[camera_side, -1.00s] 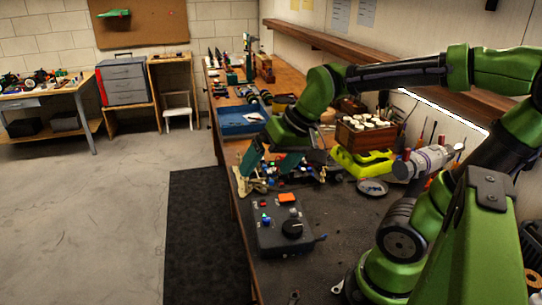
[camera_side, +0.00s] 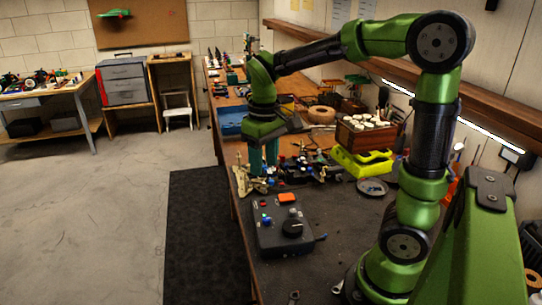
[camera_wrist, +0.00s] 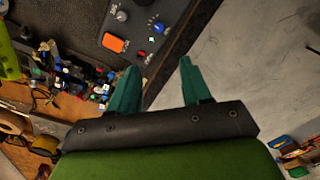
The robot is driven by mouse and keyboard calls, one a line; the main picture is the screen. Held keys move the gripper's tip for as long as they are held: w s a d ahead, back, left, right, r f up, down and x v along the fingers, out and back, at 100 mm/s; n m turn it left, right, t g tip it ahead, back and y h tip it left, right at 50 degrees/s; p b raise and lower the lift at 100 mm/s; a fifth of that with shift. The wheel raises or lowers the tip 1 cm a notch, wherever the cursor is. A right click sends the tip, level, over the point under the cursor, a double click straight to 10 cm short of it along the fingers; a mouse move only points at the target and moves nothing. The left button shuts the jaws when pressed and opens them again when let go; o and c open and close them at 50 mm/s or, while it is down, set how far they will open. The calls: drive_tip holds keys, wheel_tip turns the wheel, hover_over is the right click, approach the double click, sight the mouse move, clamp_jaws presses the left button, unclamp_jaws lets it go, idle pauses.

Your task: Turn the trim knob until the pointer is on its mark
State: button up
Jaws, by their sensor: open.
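A dark control box (camera_side: 285,238) lies on the bench's near part.
Several small parts (camera_side: 310,168) clutter the bench beyond the box. A yellow-green case (camera_side: 362,163), a wooden crate of white-topped jars (camera_side: 368,136) and a small round dish (camera_side: 372,187) stand to the right. Bare bench surface (camera_side: 345,215) lies right of the box.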

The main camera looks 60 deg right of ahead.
approach(266, 218)
drive_tip(key=shift+n, duration=0.3)
wheel_tip(266, 218, down, 8)
drive_tip(key=shift+f, duration=0.2)
clamp_jaws()
